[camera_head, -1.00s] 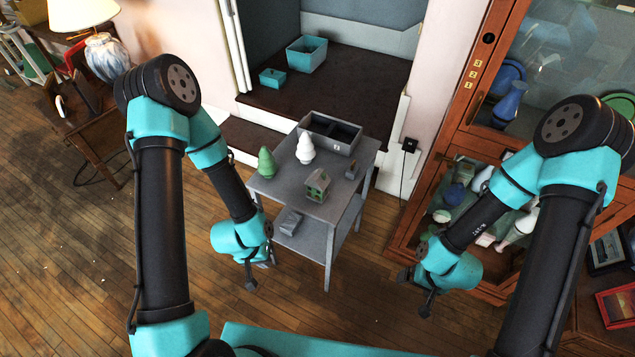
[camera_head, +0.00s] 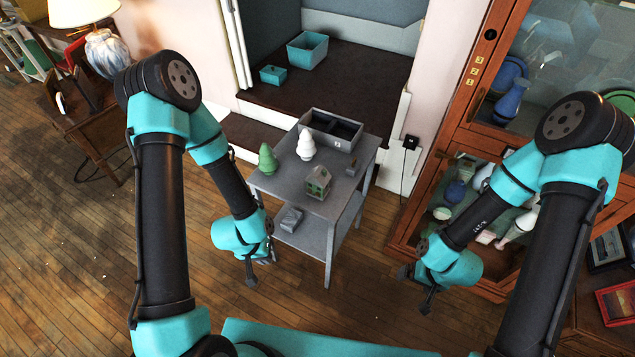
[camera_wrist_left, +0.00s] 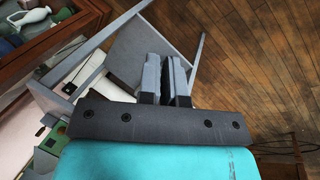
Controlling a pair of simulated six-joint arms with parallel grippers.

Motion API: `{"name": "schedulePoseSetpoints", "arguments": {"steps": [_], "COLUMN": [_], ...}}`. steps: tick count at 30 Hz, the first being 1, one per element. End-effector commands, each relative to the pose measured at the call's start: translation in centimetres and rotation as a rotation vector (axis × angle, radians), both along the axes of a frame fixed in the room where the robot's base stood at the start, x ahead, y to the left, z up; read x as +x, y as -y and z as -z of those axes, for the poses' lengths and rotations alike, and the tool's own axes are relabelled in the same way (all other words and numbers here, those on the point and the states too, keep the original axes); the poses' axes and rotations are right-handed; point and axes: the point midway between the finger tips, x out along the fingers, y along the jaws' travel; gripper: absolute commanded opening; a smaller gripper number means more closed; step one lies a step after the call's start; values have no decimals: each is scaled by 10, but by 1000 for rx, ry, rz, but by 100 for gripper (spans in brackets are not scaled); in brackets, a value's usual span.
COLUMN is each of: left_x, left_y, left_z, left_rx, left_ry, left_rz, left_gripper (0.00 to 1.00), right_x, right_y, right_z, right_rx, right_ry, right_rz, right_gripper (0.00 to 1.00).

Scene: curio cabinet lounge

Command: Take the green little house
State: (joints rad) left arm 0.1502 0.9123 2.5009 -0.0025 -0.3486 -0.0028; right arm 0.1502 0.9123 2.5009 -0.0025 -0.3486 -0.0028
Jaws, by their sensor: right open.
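The green little house (camera_head: 319,182) stands upright near the front right of the grey table top (camera_head: 285,188). Its walls look pale green and its roof greyish. My left gripper (camera_head: 258,272) hangs in front of the table, to the left of the house and apart from it. In the left wrist view its two fingers (camera_wrist_left: 167,80) are close together with a narrow gap, and nothing shows between them. My right gripper (camera_head: 416,286) is open and empty, to the right of the table and well away from the house. The house cannot be made out in the left wrist view.
A green tree (camera_head: 267,160) and a white tree (camera_head: 306,145) stand left of the house. A grey divided box (camera_head: 331,130) is behind, and a small grey item (camera_head: 352,169) is to the right. A grey object (camera_head: 291,219) lies on the lower shelf. A wooden glass cabinet (camera_head: 455,130) stands at right.

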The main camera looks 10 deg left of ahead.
Motion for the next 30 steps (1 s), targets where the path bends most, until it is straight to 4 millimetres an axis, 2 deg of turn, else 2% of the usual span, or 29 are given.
{"name": "schedulePoseSetpoints", "arguments": {"steps": [2, 25, 30], "left_x": [0, 0, 0], "left_y": [0, 0, 0], "left_z": [0, 0, 0], "left_rx": [0, 0, 0], "left_ry": [0, 0, 0], "left_rz": [0, 0, 0], "left_gripper": [13, 87, 89], "right_x": [0, 0, 0], "right_y": [0, 0, 0], "right_z": [0, 0, 0], "right_rx": [0, 0, 0], "right_ry": [0, 0, 0], "right_rz": [0, 0, 0], "right_gripper": [89, 89, 89]}}
